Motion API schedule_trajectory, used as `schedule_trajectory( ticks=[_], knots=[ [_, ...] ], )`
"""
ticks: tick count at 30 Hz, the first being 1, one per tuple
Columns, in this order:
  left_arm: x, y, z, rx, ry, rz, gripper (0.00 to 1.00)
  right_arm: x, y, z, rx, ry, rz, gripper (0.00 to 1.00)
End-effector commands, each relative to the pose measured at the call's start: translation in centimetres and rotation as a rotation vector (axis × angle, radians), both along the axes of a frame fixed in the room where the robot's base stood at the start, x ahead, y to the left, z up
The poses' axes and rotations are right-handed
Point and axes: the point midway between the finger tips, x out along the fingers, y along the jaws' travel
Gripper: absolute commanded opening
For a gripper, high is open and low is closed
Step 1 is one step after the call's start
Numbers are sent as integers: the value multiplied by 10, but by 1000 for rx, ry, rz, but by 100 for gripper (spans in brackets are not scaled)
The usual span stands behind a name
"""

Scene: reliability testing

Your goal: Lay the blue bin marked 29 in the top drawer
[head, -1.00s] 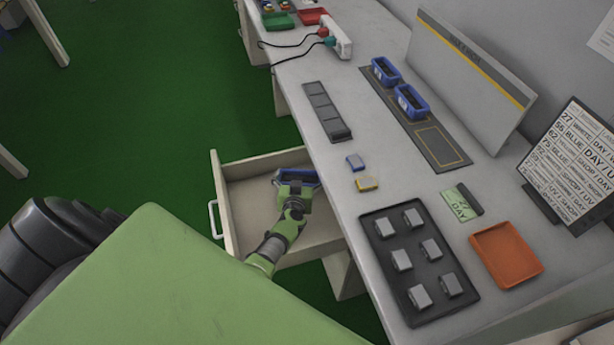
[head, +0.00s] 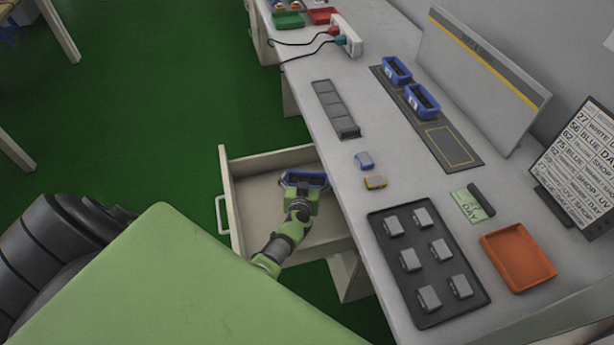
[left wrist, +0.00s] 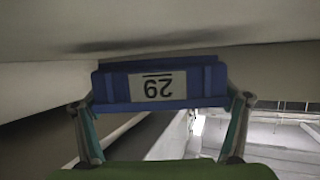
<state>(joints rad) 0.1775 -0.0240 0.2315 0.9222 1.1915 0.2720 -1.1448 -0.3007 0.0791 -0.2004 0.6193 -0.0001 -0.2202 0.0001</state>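The blue bin marked 29 (left wrist: 164,86) is inside the open top drawer (head: 255,207), near its back and close to the table edge. In the left wrist view its label reads upside down, and the bin is level and close to a pale surface with a dark shadow. My left gripper (head: 304,186) reaches down into the drawer. Its fingers stand at the two ends of the bin and appear to touch it, so it looks shut on the bin. I cannot tell whether the bin's base touches the drawer floor. My right gripper is not in view.
Two other blue bins (head: 421,103) stand on a dark mat on the table. A black tray with grey blocks (head: 428,271), an orange tray (head: 518,258) and small blue and yellow pieces are nearby. The drawer's front part is empty; its walls surround my gripper.

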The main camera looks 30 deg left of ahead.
Motion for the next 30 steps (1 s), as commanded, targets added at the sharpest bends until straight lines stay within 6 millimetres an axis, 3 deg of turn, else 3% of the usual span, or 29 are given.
schedule_trajectory(
  ticks=[8,14,24,30],
  knots=[
    [-6,0,-8,-1,14,1,100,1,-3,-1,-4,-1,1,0],
    [-6,0,7,-2,13,2,100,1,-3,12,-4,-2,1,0],
    [-53,-26,32,-3,10,1,100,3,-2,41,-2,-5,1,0],
    [-65,-31,36,-2,8,1,100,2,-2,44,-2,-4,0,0]
  ],
)
